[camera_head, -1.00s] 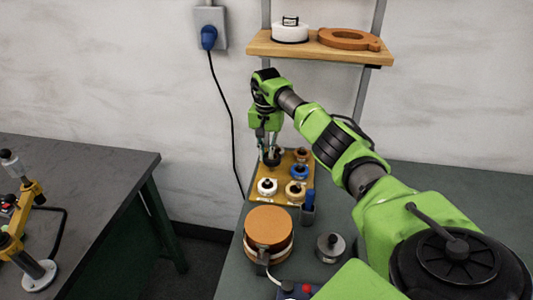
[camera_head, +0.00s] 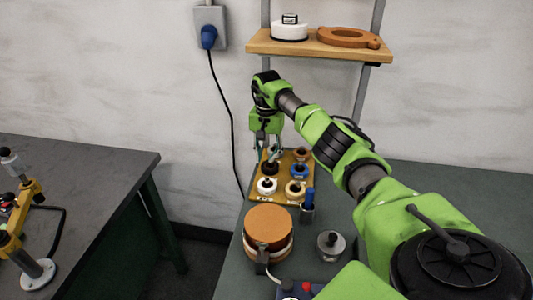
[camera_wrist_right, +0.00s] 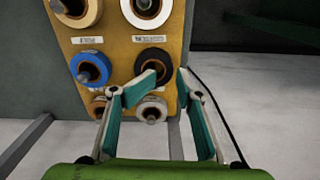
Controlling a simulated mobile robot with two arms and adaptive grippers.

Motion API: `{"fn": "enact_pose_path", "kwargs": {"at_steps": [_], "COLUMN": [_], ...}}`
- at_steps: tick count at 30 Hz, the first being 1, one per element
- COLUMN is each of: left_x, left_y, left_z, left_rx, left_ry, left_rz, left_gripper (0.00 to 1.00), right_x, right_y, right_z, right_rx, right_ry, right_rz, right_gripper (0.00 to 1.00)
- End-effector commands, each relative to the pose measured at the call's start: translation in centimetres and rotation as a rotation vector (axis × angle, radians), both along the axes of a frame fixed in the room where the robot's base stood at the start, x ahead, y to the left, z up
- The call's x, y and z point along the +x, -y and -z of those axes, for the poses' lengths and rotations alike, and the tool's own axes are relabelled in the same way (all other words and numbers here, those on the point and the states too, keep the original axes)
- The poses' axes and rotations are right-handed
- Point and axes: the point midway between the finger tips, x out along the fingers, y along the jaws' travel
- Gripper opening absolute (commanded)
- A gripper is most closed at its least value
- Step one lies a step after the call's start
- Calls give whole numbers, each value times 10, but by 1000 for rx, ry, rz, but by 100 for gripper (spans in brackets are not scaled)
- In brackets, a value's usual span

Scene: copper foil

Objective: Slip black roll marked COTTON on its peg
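The black roll (camera_head: 270,168) is in the middle row of the ochre peg board (camera_head: 256,198), on the left in the head view. In the right wrist view the black roll (camera_wrist_right: 138,62) lies around a peg, whose end shows in its brown core. A finger covers part of it. A small label (camera_wrist_right: 150,38) beside it is too blurred to read surely. My right gripper (camera_head: 267,146) is above the roll, apart from it. In the wrist view the right gripper (camera_wrist_right: 162,82) is open, with nothing between its fingers. My left gripper is out of view.
Blue (camera_head: 299,170), white (camera_head: 263,190), cream (camera_head: 293,193) and brown (camera_head: 301,154) rolls surround it on the board. Nearer stand a blue-topped holder (camera_head: 308,212), a round orange-topped stack (camera_head: 268,226) and a metal weight (camera_head: 331,245). A wooden shelf (camera_head: 318,52) hangs behind.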

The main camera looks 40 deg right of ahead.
Motion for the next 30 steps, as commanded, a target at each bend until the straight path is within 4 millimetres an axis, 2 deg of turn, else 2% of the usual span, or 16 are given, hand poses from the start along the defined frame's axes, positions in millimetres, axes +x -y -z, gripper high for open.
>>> {"fn": "enact_pose_path", "kwargs": {"at_steps": [1, 16, 17, 18, 20, 30], "left_x": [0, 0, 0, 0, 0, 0], "left_y": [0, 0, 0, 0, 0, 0], "left_z": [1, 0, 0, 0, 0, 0], "left_rx": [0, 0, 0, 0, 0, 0], "left_ry": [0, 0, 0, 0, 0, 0], "left_rz": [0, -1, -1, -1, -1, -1], "left_gripper": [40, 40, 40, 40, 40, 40], "right_x": [-2, 0, 0, 0, 0, 0], "right_y": [-5, -1, -1, -1, -1, -1], "right_z": [7, 2, 2, 2, 2, 1], "right_rx": [8, 2, 2, 1, 1, 1], "right_ry": [-11, 0, 0, 0, -1, 2], "right_rz": [-4, -2, -2, -2, -2, -2], "right_gripper": [30, 30, 32, 39, 46, 46]}}
